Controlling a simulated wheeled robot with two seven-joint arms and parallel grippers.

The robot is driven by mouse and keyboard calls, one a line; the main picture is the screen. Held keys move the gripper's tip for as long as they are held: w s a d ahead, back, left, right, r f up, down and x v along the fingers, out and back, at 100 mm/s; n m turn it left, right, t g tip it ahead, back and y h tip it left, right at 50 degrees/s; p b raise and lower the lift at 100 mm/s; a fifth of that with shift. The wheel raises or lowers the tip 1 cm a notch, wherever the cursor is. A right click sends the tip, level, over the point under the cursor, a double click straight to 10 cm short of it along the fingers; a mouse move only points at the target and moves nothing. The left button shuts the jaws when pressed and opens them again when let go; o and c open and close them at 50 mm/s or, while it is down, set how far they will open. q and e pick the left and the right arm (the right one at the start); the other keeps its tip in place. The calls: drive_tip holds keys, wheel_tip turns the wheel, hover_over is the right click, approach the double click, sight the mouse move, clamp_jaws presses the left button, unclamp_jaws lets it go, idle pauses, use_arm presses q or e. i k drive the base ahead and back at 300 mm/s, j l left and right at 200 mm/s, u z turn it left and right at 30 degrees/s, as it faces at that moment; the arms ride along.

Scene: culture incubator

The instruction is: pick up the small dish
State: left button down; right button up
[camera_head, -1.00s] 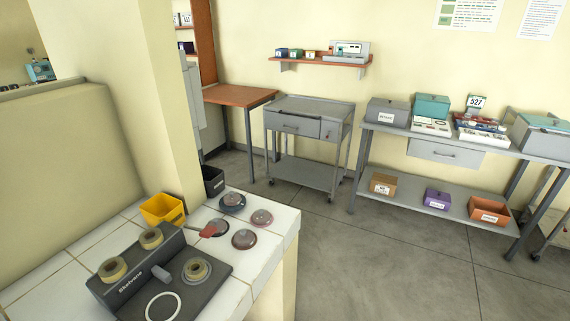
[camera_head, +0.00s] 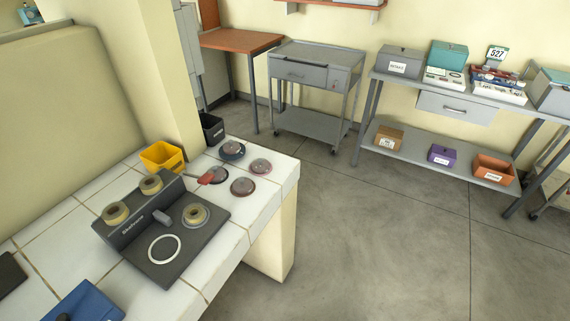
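Several small round dishes stand close together on the white tiled counter (camera_head: 232,238). One is blue-grey (camera_head: 232,151), one is pink (camera_head: 260,166), and one is pinkish with a grey middle (camera_head: 242,187). A dark one (camera_head: 219,176) lies partly behind a red object (camera_head: 206,178). I cannot tell which of them is the small dish. Neither of my grippers is in view.
A black device (camera_head: 165,249) with tan rings sits left of the dishes. A yellow bin (camera_head: 160,157) and a dark bin (camera_head: 212,130) stand behind. A blue object (camera_head: 85,302) lies front left. A grey cart (camera_head: 310,74) and a long shelf table stand beyond open floor.

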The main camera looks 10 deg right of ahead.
sight(258, 172)
drive_tip(key=i+l+u, duration=0.3)
drive_tip(key=i+l, duration=0.15)
drive_tip(key=l, duration=0.25)
drive_tip(key=i+l+u, duration=0.15)
drive_tip(key=l, duration=0.2)
drive_tip(key=i+l+u, duration=0.1)
drive_tip(key=i+l, duration=0.15)
drive_tip(key=l, duration=0.15)
drive_tip(key=i+l+u, duration=0.15)
drive_tip(key=l, duration=0.25)
